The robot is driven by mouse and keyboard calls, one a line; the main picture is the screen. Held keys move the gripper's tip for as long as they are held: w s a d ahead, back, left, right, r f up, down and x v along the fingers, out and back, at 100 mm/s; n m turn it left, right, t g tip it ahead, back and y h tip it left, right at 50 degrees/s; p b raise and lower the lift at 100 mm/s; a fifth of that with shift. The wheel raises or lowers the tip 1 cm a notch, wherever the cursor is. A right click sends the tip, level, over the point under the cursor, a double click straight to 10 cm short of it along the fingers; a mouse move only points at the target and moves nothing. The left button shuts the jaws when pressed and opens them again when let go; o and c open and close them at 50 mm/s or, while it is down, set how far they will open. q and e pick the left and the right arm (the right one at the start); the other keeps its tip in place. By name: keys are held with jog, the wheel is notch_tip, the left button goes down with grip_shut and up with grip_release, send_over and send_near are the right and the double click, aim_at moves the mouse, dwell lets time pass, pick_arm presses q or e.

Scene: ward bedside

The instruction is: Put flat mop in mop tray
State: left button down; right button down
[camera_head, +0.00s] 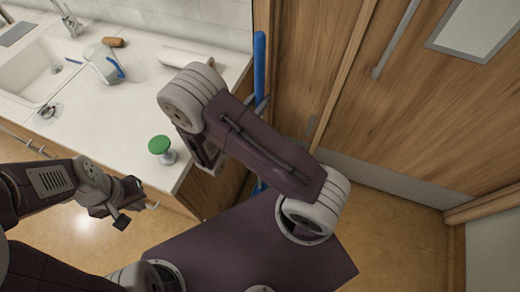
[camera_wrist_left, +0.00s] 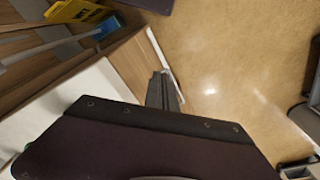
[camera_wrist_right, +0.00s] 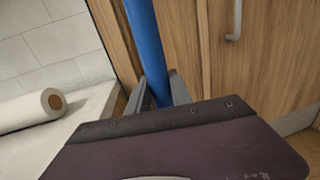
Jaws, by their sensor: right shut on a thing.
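The flat mop shows as an upright blue pole (camera_head: 259,62), standing beside the counter's right end. My right gripper (camera_head: 262,104) is shut on this pole, and the right wrist view shows the blue pole (camera_wrist_right: 146,45) between its two fingers (camera_wrist_right: 158,92). The mop's lower end and head are hidden behind my right arm in the head view. My left gripper (camera_head: 122,208) is low in front of the counter, away from the pole. Its fingers (camera_wrist_left: 165,90) look closed together and empty in the left wrist view. I cannot make out the mop tray for certain.
The counter (camera_head: 130,95) holds a sink (camera_head: 35,75), a clear jug (camera_head: 104,64), a paper roll (camera_head: 190,60) and a green-topped object (camera_head: 160,147). A wooden door (camera_head: 430,110) stands at right. The left wrist view shows a yellow item (camera_wrist_left: 75,10) and open floor (camera_wrist_left: 230,60).

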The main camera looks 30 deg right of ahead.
notch_tip(320, 180, down, 3)
jog(key=shift+w+d+f, duration=0.1)
jog(key=shift+w, duration=0.05)
jog(key=shift+f, duration=0.2)
notch_tip(320, 180, down, 4)
jog(key=shift+r+b, duration=0.1)
jog(key=shift+b, duration=0.4)
jog(key=c, duration=1.1)
grip_release()
jog(key=shift+f, duration=0.2)
jog(key=shift+c, duration=0.2)
